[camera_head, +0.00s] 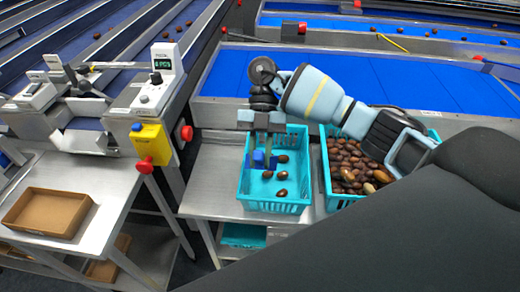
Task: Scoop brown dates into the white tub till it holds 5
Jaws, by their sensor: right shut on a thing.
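My right gripper (261,143) points down into a teal basket (273,207) on the metal table. It is shut on a blue scoop (260,160), which is low inside the basket and partly hidden by the fingers. Several brown dates (282,192) lie on the basket floor, beside and in front of the scoop. A second teal basket (341,201) to the right holds a heap of brown dates (349,160), with a few paler ones. My right arm hides part of this heap. I see no white tub. My left gripper is out of view.
A counting unit with a small green display (160,65) stands at the left; its digit is hard to read. Near it are a yellow box with a red button (149,147) and an open cardboard tray (47,212). Blue conveyor belts (225,70) run behind.

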